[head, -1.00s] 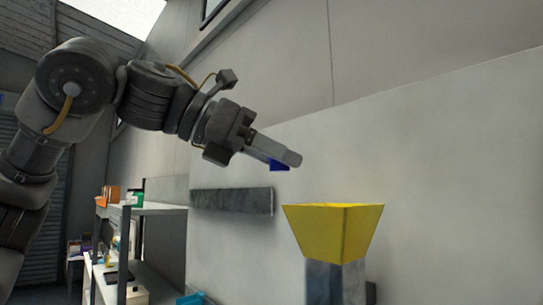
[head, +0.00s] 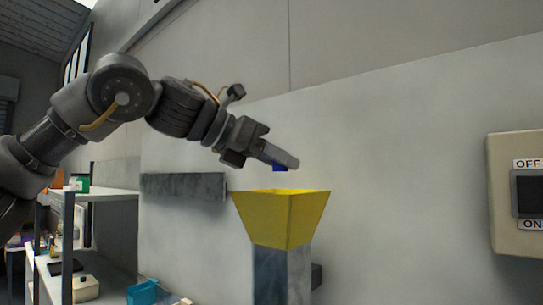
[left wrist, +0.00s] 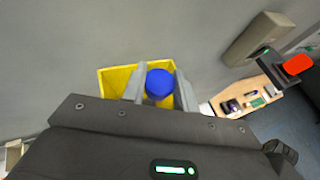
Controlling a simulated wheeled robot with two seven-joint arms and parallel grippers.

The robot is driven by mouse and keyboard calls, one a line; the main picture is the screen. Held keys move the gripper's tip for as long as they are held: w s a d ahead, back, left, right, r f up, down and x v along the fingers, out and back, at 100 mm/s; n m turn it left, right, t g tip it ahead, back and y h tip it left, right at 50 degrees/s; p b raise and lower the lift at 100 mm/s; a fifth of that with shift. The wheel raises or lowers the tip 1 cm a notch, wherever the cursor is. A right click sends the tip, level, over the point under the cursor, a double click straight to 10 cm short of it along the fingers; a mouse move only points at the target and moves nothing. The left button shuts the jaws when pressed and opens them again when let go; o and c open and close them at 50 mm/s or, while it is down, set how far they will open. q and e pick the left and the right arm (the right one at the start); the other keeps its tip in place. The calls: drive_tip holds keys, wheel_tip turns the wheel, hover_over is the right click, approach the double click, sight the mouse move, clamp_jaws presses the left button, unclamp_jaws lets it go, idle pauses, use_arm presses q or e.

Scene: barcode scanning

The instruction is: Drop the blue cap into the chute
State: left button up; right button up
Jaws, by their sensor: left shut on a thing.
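The blue cap (head: 280,168) is held between the fingertips of my left gripper (head: 286,161). The gripper is shut on it and hides most of it in the head view. In the left wrist view the round blue cap (left wrist: 159,83) shows plainly between the two grey fingers. The chute (head: 288,220) is a yellow funnel on a grey post, open at the top. The cap is a little above the funnel's rim in the head view. In the left wrist view the yellow funnel (left wrist: 114,79) lies behind the cap and fingers. My right gripper is out of view.
A grey wall stands behind the chute, with a dark grey ledge (head: 184,186) on it. A box with OFF and ON labels (head: 503,195) is at the right. Shelves (head: 110,194) with several small items stand at the left, with a blue bin (head: 143,293) lower down.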

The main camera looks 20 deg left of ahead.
use_arm(q)
drive_tip(key=shift+s+a, duration=0.1)
drive_tip(key=o, duration=1)
drive_tip(key=shift+s+a+r, duration=0.1)
drive_tip(key=shift+s+a, duration=0.05)
drive_tip(key=shift+a, duration=0.05)
drive_tip(key=b+v, duration=0.2)
drive_tip(key=v, duration=0.8)
